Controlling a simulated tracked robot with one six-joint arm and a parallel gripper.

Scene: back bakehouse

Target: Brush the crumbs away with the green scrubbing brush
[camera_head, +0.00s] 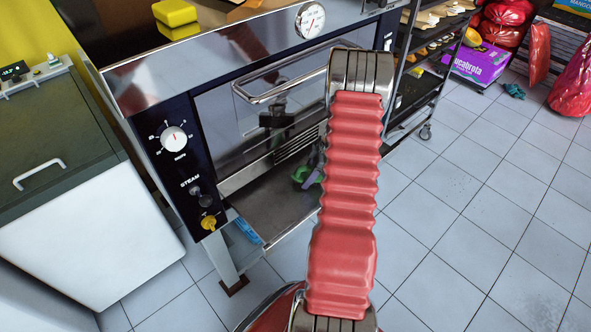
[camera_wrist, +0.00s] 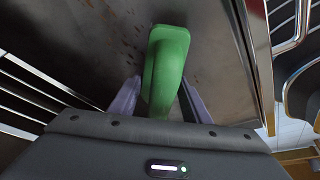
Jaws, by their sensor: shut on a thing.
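The green scrubbing brush (camera_wrist: 166,62) is between the two grey-purple fingers of my gripper (camera_wrist: 158,92) in the wrist view. My gripper is shut on it. In the head view the brush (camera_head: 302,173) shows as a small green patch, mostly hidden behind my red arm. It is over or on the metal surface (camera_head: 268,203) at the oven's lower opening. Small dark brown specks that look like crumbs (camera_wrist: 127,47) lie on the metal surface (camera_wrist: 90,30) left of the brush in the wrist view. Whether the bristles touch the metal cannot be seen.
The oven front (camera_head: 180,140) with its knobs and door handle (camera_head: 290,84) stands close around my arm. A rack with trays (camera_head: 432,60) is behind at the right. A white-sided counter unit (camera_head: 90,240) is at the left. The tiled floor (camera_head: 480,220) at the right is clear.

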